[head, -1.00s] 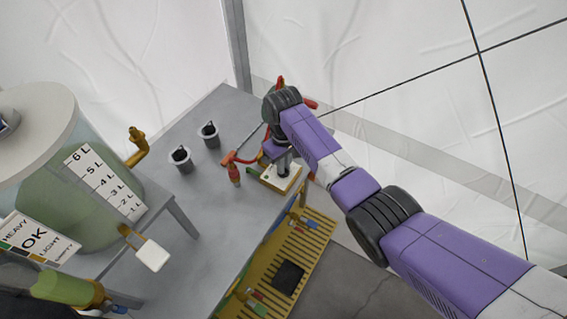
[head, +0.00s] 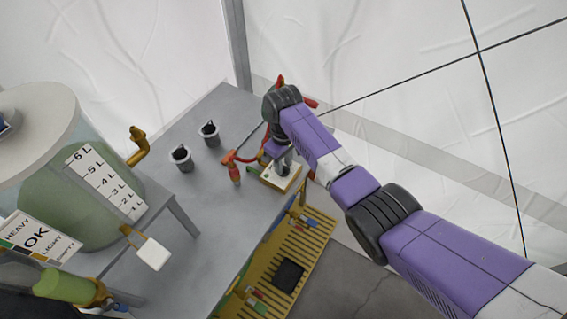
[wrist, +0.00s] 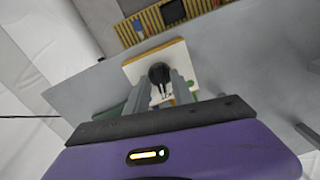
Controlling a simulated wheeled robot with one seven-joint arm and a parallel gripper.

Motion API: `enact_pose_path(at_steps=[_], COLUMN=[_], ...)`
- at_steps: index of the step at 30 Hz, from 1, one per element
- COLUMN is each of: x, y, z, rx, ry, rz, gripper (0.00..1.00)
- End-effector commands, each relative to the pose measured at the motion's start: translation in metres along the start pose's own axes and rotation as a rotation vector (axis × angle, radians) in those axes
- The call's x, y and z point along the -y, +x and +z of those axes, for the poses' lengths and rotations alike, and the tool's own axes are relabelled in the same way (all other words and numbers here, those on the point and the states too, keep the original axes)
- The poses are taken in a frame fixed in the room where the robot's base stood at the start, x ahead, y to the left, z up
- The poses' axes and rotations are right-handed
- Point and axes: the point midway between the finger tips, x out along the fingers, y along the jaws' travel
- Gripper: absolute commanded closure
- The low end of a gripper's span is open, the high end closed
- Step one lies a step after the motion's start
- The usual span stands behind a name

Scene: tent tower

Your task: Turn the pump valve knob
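A dark round knob (wrist: 160,72) stands on a pale square plate with a yellow-edged base (wrist: 132,70), which I take to be the pump valve. In the head view this base (head: 290,184) sits at the table's right corner, and the knob is mostly hidden by my gripper. My gripper (wrist: 161,80) points down at it. Its two grey fingers stand apart with the knob between their tips. Whether they press on the knob cannot be told. In the head view my gripper (head: 285,165) is over the base.
A red-handled tool (head: 234,172) and red hose lie beside the base. Two small dark cups (head: 181,157) stand on the grey table (head: 205,195). A large tank with a litre scale (head: 106,180) is at left. A yellow slatted rack (head: 312,238) hangs below the table's edge.

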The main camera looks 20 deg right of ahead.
Motion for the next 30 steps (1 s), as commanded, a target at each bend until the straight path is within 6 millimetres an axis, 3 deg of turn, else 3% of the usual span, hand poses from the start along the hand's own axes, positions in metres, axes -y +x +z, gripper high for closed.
enact_pose_path(at_steps=[11, 24, 30], x=[0.0, 0.0, 0.0], y=[-0.002, -0.064, -0.077], z=[0.0, 0.0, 0.0], rx=[0.0, -0.001, 0.0], ry=[0.001, 0.0, 0.001], rz=[0.0, 0.0, 0.0], gripper=[0.67, 0.67, 0.67])
